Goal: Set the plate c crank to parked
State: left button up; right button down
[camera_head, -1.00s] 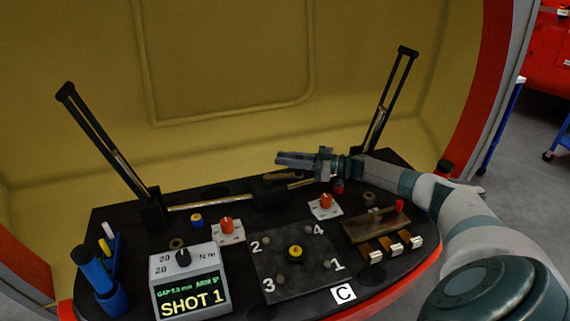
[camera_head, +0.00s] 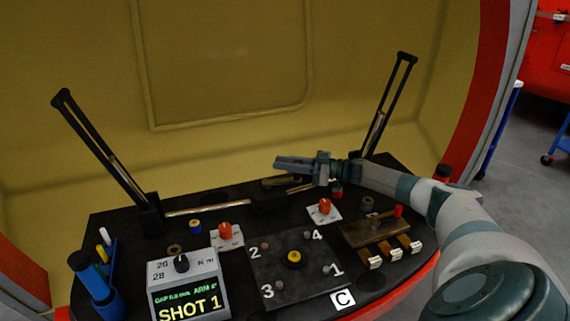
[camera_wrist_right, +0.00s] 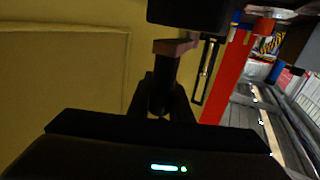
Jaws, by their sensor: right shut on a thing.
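Plate C (camera_head: 300,285) is a dark plate with numbered bolts and a yellow centre, marked by a white C label (camera_head: 343,299). Behind it, a black housing (camera_head: 268,203) sits on a rod, with a brownish crank arm (camera_head: 280,183) above it. My right gripper (camera_head: 292,163) reaches over the crank from the right. In the right wrist view its fingers (camera_wrist_right: 163,97) are shut on a dark upright crank handle (camera_wrist_right: 165,72), below a brownish arm (camera_wrist_right: 176,47). The exact grip is dark and partly hidden. My left gripper is not in view.
A display box (camera_head: 185,285) reading SHOT 1 stands front left, beside a blue holder (camera_head: 97,285). Tall black slotted arms (camera_head: 105,150) (camera_head: 388,105) rise at both sides. A yellow wall (camera_head: 230,70) closes the back.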

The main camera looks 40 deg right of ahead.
jog(key=shift+a, duration=0.25)
jog(key=c, duration=1.8)
grip_release()
jog(key=shift+o, duration=0.9)
jog(key=shift+a, duration=0.1)
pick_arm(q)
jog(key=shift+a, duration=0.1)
pick_arm(e)
jog(key=shift+d, duration=0.2)
